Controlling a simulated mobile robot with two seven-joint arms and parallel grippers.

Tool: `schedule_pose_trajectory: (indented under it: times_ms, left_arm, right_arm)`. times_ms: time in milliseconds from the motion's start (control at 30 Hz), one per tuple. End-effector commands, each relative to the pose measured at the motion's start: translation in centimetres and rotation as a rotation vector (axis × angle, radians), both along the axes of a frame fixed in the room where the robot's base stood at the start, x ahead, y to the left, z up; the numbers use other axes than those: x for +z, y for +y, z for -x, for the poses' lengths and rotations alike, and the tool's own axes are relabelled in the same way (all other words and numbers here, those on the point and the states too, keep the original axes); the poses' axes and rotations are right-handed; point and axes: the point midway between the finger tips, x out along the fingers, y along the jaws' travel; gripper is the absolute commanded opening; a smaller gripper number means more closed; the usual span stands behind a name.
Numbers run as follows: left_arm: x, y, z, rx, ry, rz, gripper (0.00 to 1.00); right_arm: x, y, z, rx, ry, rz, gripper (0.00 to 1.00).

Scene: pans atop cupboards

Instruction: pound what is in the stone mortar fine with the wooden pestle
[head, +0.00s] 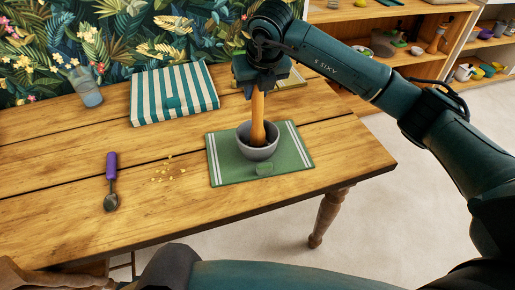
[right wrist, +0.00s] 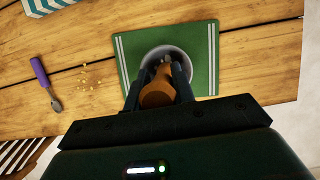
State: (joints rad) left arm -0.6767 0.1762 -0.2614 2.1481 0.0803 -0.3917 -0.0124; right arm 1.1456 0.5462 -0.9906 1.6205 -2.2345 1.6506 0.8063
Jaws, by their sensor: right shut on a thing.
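The grey stone mortar (head: 258,150) stands on a green mat with white stripes (head: 222,172) near the table's right end. My right gripper (head: 258,88) is above the mortar and shut on the wooden pestle (head: 258,112). The pestle is close to upright, with its lower end inside the mortar's bowl. In the right wrist view the pestle (right wrist: 158,93) sits between the fingers, over the mortar (right wrist: 168,51). What lies in the mortar is hidden. My left gripper is not in view.
Yellowish crumbs (head: 168,172) lie left of the mat. A purple-handled scoop (head: 111,182) lies farther left. A striped green and white cloth (head: 174,92) and a glass (head: 87,90) are at the back. Wooden shelves (head: 400,60) stand behind. The table's front is mostly clear.

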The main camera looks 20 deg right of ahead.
Motion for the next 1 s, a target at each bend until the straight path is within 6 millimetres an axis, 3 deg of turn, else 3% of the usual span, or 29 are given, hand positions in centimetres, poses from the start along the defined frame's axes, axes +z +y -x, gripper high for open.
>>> schedule_pose_trajectory:
  times_ms: [100, 500, 1000]
  left_arm:
    - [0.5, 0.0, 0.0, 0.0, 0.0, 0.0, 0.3]
    - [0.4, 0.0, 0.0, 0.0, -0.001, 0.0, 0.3]
    - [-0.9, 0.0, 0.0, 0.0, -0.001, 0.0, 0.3]
  right_arm:
    - [0.9, 0.1, 0.0, 0.001, -0.003, -0.002, 0.0]
    - [0.8, 0.1, 0.0, 0.001, -0.002, -0.002, 0.0]
    - [-0.7, 0.0, 0.0, 0.0, -0.001, -0.001, 0.0]
